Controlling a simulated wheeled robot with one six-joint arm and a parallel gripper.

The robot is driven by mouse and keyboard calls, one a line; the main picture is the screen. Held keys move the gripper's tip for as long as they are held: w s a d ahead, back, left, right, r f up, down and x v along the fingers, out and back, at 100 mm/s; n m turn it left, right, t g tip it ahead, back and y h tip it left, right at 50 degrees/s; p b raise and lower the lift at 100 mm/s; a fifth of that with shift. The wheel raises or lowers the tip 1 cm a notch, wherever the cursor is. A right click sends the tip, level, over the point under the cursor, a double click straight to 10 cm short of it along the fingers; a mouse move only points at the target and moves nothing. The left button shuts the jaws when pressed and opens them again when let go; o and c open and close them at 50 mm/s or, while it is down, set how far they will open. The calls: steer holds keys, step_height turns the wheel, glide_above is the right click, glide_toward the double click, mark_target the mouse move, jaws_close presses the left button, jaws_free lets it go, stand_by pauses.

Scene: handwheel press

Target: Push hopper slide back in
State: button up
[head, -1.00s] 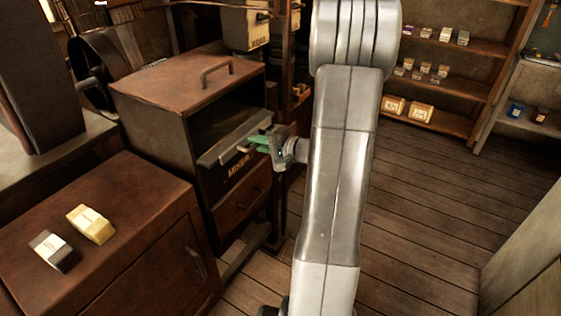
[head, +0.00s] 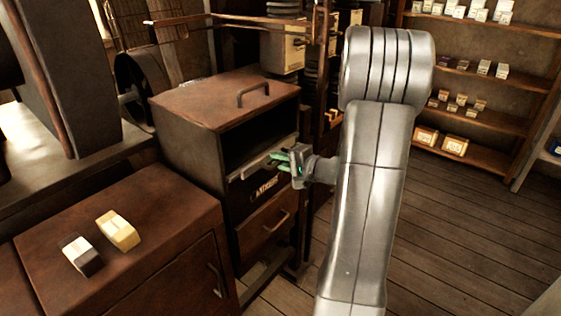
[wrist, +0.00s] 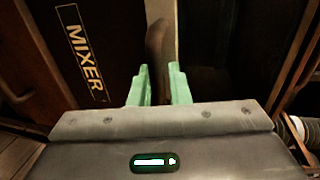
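The slide with the light front lip (head: 255,166) is in the dark cabinet, above a plate lettered MIXER (head: 266,188). An open dark gap shows over it. My gripper (head: 279,159), with green fingers, is at the front of this lip, coming from the right. In the wrist view the two fingers (wrist: 160,84) stand a little apart, with a brown upright piece (wrist: 158,45) between or just beyond their tips. I cannot tell whether they clamp it. The MIXER lettering (wrist: 80,48) lies left of the fingers. The slide's handle is mostly hidden by the fingers.
The brown cabinet top (head: 200,100) carries a bar handle (head: 253,92). A drawer (head: 265,226) sits below the slide. A lower brown cabinet (head: 160,205) on the left holds a yellow block (head: 118,230) and a dark-and-white block (head: 80,255). Wooden floor (head: 470,235) is clear on the right.

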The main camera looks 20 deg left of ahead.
steer(key=shift+d, duration=0.1)
steer(key=b+v, duration=0.1)
steer(key=v, duration=1.2)
steer(key=shift+d, duration=0.3)
steer(key=shift+s, duration=0.15)
steer(key=p+x, duration=0.1)
steer(key=x, duration=1.3)
steer(key=shift+d, duration=0.15)
steer(key=shift+s, duration=0.1)
